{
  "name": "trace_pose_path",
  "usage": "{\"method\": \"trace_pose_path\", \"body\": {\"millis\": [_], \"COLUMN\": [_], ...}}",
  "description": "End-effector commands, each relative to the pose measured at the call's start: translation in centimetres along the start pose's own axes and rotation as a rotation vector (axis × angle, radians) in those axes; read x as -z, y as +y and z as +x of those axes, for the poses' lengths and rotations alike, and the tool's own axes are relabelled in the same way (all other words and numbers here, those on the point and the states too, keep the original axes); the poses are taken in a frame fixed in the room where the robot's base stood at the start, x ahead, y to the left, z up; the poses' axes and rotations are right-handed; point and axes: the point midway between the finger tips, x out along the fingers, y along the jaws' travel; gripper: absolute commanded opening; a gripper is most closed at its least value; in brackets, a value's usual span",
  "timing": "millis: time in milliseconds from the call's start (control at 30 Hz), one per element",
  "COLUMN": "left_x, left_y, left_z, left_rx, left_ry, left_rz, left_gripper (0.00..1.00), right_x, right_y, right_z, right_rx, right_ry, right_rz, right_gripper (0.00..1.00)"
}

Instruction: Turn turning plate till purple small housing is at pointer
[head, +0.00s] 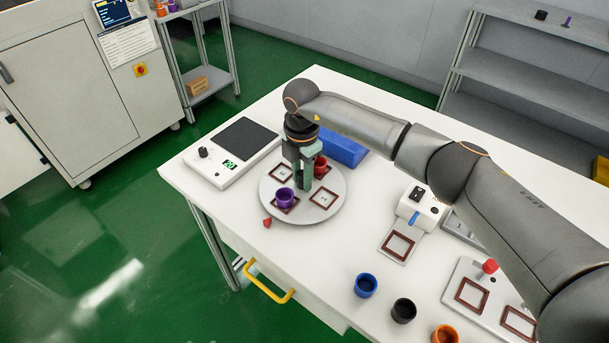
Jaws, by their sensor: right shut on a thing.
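The turning plate (334,210) is a round grey disc on the white table. The purple small housing (285,197) stands upright on a brown-framed square at its front left. It is the housing closest to the red pointer (267,223), roughly in line with it from the plate's middle. A red housing (321,168) stands on the plate's far right side, partly behind the gripper. My right gripper (303,184) points down over the plate's middle, shut. Its fingertips hide what they hold, seemingly the plate's central part. My left gripper is out of view.
A blue bin (344,147) sits behind the plate and a scale (233,152) to its left. Blue (366,286), black (403,311) and orange (445,335) housings stand at the front right. A white switch device (422,207) stands right of the plate.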

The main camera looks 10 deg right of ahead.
Motion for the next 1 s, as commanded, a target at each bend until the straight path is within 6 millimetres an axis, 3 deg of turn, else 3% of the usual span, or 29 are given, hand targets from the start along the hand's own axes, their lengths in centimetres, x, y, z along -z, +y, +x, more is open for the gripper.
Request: {"method": "trace_pose_path", "body": {"millis": [467,500,600,867,1000], "left_x": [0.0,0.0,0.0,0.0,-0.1], "left_y": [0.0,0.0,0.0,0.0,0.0], "left_z": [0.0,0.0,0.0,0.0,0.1], "left_rx": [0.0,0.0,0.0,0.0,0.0], "left_ry": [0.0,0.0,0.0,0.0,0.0], "left_rz": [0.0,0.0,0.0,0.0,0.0], "left_gripper": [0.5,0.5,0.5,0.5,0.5], "right_x": [-0.1,-0.1,-0.1,0.0,-0.1], "right_y": [0.2,0.2,0.2,0.1,0.2], "right_z": [-0.3,-0.3,-0.2,-0.2,-1.2], "right_rx": [-0.008,-0.008,-0.007,-0.003,-0.005], "right_ry": [-0.003,-0.003,-0.003,-0.001,-0.002], "right_rz": [0.013,0.013,0.012,0.01,0.011], "right_gripper": [0.0,0.33,0.44,0.45,0.45]}}
